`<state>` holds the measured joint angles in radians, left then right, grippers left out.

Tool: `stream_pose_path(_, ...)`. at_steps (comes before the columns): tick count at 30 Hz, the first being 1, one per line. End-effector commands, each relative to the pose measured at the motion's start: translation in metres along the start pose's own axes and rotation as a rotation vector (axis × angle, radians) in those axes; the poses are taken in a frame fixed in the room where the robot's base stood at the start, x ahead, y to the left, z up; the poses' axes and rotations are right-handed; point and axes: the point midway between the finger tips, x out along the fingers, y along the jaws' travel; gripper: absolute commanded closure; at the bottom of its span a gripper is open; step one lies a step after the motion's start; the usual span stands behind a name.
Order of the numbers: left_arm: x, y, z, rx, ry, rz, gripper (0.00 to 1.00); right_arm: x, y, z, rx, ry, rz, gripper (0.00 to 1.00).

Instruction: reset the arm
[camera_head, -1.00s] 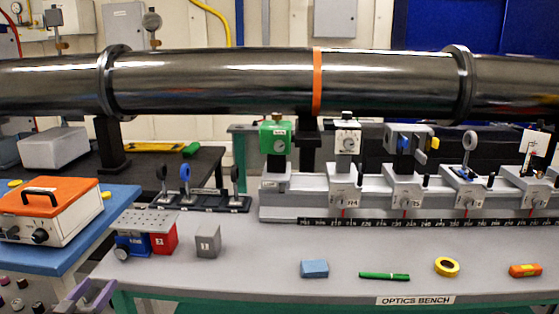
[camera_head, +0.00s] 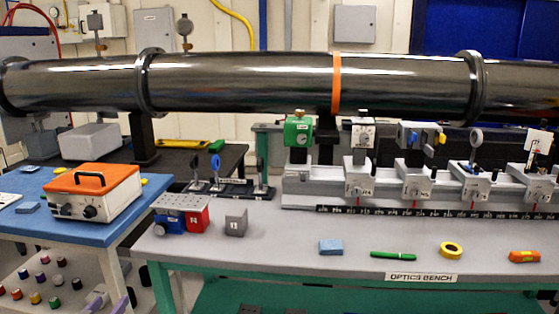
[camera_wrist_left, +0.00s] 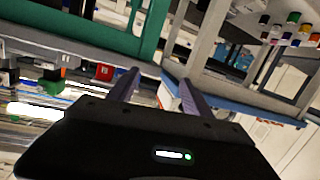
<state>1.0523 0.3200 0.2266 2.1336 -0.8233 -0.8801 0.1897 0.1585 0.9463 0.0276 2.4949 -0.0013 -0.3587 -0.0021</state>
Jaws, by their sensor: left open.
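My left gripper (camera_head: 110,301) shows at the bottom edge of the head view, left of the bench's front corner, with only its purple-grey fingertips in sight. In the left wrist view the two fingers (camera_wrist_left: 158,88) stand apart with nothing between them. The wrist view is tilted, with table legs and frames beyond the fingers. Most of the left arm is hidden below the head view. My right gripper is in neither view.
The grey optics bench (camera_head: 290,245) holds a rail with several mounts, a blue block (camera_head: 330,247), a green marker (camera_head: 393,255) and yellow tape (camera_head: 451,249). A blue-topped cart (camera_head: 85,222) carries an orange-lidded box (camera_head: 95,191). A dark beam pipe (camera_head: 240,82) crosses behind.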

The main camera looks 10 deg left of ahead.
Motion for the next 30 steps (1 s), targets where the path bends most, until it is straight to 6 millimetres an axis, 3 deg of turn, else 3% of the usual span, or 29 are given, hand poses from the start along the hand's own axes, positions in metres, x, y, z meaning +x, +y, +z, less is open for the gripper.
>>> stream_pose_path(5,-0.004,0.007,0.054,-0.09,-0.146,-0.058,0.42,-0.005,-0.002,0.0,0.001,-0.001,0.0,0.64)
stream_pose_path(8,-0.009,0.025,0.091,-0.152,-0.252,-0.074,0.42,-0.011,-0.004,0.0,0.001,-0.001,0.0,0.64)
stream_pose_path(11,-0.018,0.056,0.133,-0.218,-0.38,-0.074,0.42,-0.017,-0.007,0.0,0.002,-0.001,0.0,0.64)
stream_pose_path(14,-0.038,0.103,0.181,-0.285,-0.548,-0.055,0.42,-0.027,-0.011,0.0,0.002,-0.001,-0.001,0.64)
stream_pose_path(17,-0.073,0.164,0.227,-0.337,-0.744,-0.018,0.42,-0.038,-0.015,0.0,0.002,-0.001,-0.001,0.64)
stream_pose_path(21,-0.143,0.244,0.276,-0.362,-1.015,0.044,0.42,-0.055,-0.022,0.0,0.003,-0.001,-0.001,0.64)
stream_pose_path(24,-0.2,0.291,0.296,-0.342,-1.188,0.088,0.42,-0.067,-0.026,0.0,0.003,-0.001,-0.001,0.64)
stream_pose_path(27,-0.251,0.325,0.307,-0.291,-1.315,0.133,0.42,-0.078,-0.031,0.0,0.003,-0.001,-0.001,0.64)
stream_pose_path(30,-0.283,0.349,0.309,-0.213,-1.377,0.2,0.42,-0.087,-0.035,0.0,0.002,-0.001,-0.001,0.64)
